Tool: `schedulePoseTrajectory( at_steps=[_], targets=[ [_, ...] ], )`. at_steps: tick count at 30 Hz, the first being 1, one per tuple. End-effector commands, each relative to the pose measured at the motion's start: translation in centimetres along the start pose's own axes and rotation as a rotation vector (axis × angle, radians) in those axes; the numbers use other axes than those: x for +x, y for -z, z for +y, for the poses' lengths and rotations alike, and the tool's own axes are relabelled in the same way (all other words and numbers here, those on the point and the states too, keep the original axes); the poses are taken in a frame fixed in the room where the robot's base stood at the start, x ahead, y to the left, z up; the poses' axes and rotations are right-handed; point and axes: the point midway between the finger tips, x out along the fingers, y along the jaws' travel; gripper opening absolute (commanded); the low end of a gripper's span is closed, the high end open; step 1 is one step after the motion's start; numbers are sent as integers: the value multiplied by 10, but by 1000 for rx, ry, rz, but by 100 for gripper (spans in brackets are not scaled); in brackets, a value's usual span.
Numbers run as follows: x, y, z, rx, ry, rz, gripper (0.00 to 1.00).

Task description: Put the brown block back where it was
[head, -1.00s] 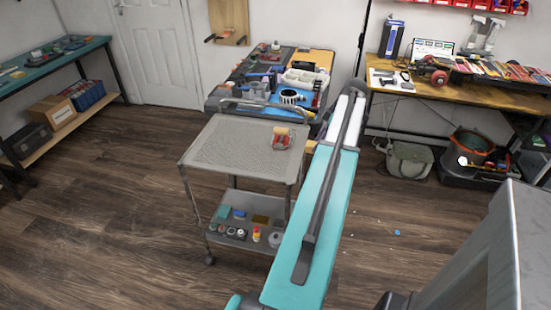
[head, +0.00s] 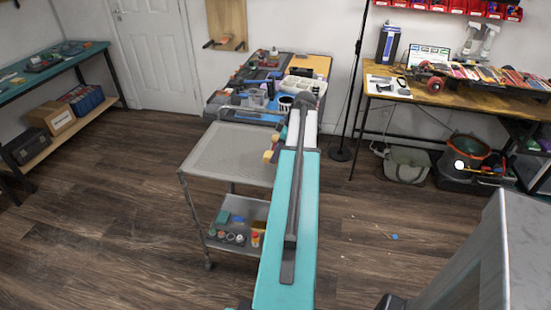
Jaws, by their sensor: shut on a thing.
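My teal arm reaches away from me and covers the right side of the grey cart (head: 225,150). My gripper is hidden behind the arm, so its fingers do not show. A small yellowish-brown block (head: 268,156) sticks out past the arm's left edge, over the right part of the cart's top. It is probably the brown block, but most of it is hidden and I cannot see what holds it. A small red and tan item (head: 274,139) on the cart top is partly covered by the arm.
The cart's lower shelf (head: 225,248) holds several small items. Behind stands a cluttered workbench (head: 318,62). A wooden bench (head: 430,95) with tools is at the right, a teal bench (head: 60,68) at the left. The left and middle of the cart top are clear.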

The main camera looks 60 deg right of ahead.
Motion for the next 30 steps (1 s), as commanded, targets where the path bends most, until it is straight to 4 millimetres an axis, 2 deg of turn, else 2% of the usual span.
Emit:
schedulePoseTrajectory(
  at_steps=[3,14,25,30],
  targets=[
    [2,5,-1,-1,0,0,10],
    [4,4,-1,0,-1,0,10],
    [30,-7,-1,1,0,0,10],
    [35,-9,-1,0,-1,0,10]
  ],
)
